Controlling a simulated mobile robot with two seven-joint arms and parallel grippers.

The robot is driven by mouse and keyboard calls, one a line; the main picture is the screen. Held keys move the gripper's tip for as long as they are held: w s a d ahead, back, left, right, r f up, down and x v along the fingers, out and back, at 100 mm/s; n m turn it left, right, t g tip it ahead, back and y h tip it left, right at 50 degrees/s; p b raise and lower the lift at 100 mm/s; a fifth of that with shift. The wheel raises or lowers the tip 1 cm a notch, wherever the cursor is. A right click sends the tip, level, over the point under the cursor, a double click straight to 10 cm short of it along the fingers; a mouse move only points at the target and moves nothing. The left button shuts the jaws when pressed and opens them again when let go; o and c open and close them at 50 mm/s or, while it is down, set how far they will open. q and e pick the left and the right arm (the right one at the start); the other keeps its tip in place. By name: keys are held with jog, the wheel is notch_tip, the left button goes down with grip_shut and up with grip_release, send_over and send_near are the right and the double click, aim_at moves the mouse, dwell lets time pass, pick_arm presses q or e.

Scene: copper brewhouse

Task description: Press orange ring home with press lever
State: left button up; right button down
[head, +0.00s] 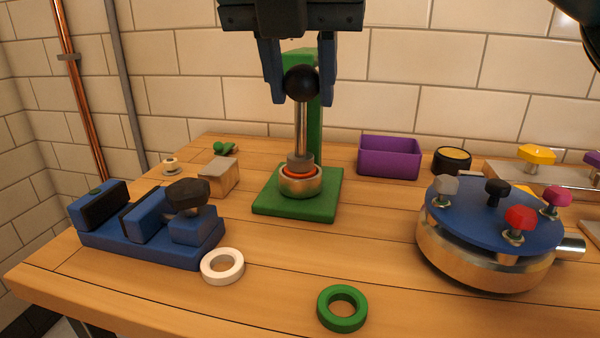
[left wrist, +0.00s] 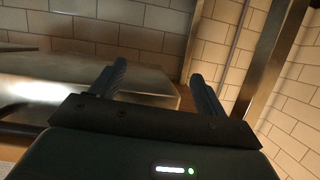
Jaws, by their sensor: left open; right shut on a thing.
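The press (head: 315,135) stands on a green base plate (head: 268,200) in the middle of the bench. Its lever's black ball knob (head: 301,83) is between the fingers of my right gripper (head: 302,94), which is shut on it from above. Below the knob a steel rod (head: 301,130) runs down to a grey foot (head: 299,162). The foot is down at the orange ring (head: 288,171), which shows as a thin band at the top of a metal cup (head: 300,188). How deep the ring sits is hard to tell. My left gripper (left wrist: 158,70) is open and empty in the left wrist view.
A blue vise (head: 150,238) stands left, with a white ring (head: 222,266) beside it. A green ring (head: 342,308) lies in front. A round metal vessel with a blue lid (head: 485,215) stands right. A purple bin (head: 389,158) is behind.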

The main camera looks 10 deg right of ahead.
jog(key=shift+f+b, duration=1.8)
jog(key=shift+f, duration=0.45)
dwell(1.9)
jog(key=shift+r, duration=0.15)
